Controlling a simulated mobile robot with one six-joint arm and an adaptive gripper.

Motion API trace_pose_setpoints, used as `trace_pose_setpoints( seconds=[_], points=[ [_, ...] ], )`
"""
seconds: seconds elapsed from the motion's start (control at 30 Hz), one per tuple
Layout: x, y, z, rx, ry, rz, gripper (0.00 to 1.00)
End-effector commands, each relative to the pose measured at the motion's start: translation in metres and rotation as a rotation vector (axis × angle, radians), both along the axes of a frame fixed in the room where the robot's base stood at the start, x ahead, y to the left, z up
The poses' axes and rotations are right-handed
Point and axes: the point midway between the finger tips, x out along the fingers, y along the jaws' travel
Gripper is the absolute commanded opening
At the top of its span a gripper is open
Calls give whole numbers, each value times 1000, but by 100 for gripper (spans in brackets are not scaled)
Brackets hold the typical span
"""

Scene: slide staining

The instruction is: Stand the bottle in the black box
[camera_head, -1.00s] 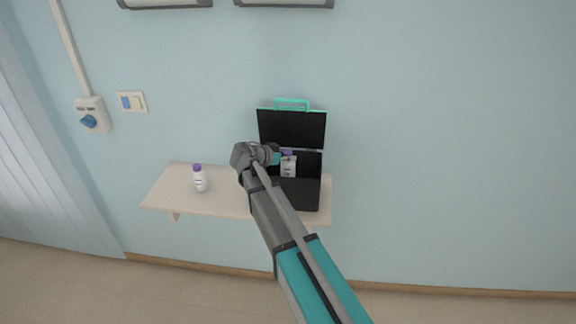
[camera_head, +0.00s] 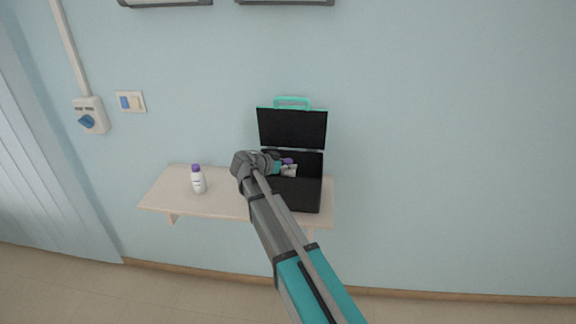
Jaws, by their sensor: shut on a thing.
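The black box (camera_head: 300,195) stands on the right part of the shelf, with its lid (camera_head: 292,128) raised against the wall. A white bottle with a purple cap (camera_head: 289,171) is at the box's opening, its lower part hidden behind the front wall. My gripper (camera_head: 281,167) reaches in from the left and is shut on this bottle. Whether the bottle touches the box floor cannot be seen. A second white bottle with a purple cap (camera_head: 198,181) stands upright on the left part of the shelf.
The pale wooden shelf (camera_head: 222,205) is clear between the second bottle and the box. A teal handle (camera_head: 292,103) tops the raised lid. A switch plate (camera_head: 131,102) and a socket (camera_head: 91,115) are on the wall at left.

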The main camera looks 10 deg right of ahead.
Motion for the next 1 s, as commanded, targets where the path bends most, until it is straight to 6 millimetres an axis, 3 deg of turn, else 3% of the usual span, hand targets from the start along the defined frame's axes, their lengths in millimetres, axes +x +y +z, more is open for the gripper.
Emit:
trace_pose_setpoints(
  seconds=[0.67,0.7,0.83,1.0],
  points=[
    [0,-1,-12,0,0,-1,0],
    [0,-1,-12,0,0,-1,50],
    [0,-1,-12,0,0,-1,74],
    [0,-1,-12,0,0,-1,77]
  ],
)
